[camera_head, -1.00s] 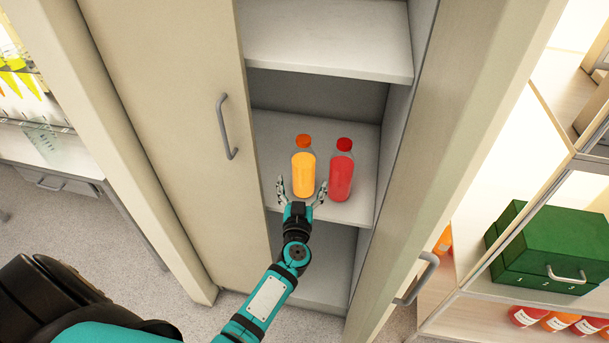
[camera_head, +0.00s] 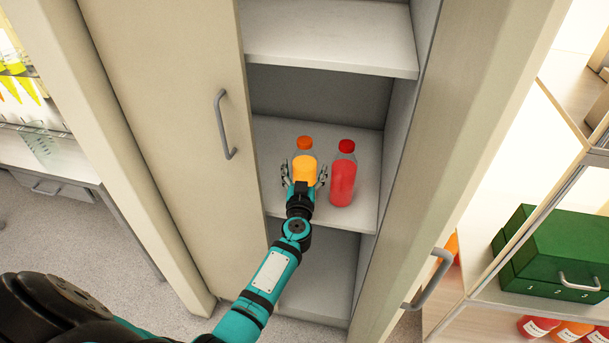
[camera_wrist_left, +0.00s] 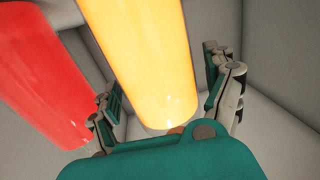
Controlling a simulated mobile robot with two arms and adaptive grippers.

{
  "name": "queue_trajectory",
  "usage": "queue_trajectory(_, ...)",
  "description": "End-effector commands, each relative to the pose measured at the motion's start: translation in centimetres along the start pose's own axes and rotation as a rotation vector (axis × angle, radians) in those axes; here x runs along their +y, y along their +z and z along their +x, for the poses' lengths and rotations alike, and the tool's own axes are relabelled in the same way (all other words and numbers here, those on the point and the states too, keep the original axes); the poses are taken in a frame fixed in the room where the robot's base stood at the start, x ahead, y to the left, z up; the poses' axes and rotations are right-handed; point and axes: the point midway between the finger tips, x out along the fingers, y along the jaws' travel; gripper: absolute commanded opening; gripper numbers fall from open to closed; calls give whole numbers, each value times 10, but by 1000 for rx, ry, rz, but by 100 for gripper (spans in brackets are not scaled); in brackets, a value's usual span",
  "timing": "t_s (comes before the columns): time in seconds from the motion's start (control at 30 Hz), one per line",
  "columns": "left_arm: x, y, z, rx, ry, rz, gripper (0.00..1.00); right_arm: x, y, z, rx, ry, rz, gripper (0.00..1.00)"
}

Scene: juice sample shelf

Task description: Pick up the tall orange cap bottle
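The tall orange cap bottle (camera_head: 304,164), filled with orange juice, stands upright on the middle cabinet shelf. My left gripper (camera_head: 304,175) is open, with one finger on each side of the bottle's lower part; it hides the bottle's base in the head view. In the left wrist view the orange bottle (camera_wrist_left: 146,60) is between the open fingers (camera_wrist_left: 165,88), with a gap visible on the right finger's side. A red cap bottle (camera_head: 342,177) with red juice stands just to the right; it also shows in the left wrist view (camera_wrist_left: 42,78). My right gripper is not in view.
The cabinet shelf (camera_head: 362,148) has bare room behind the bottles. The upper shelf (camera_head: 330,40) hangs above. A green box (camera_head: 555,255) sits on the right rack.

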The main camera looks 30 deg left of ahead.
Motion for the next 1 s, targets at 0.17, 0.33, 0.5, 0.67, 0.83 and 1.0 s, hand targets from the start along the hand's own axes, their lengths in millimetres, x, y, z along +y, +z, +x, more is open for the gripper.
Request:
queue_trajectory(0.17,0,0,0,0,0,0,59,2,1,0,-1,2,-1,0)
queue_trajectory(0.33,0,0,0,0,0,0,37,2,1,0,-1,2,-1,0)
queue_trajectory(0.5,0,0,0,0,0,0,14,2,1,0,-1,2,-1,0)
queue_trajectory(0.67,0,-2,0,4,0,0,9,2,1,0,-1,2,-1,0)
queue_trajectory(0.83,0,-3,0,3,0,0,9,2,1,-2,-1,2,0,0)
queue_trajectory(1.0,0,-12,0,3,0,0,9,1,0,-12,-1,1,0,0)
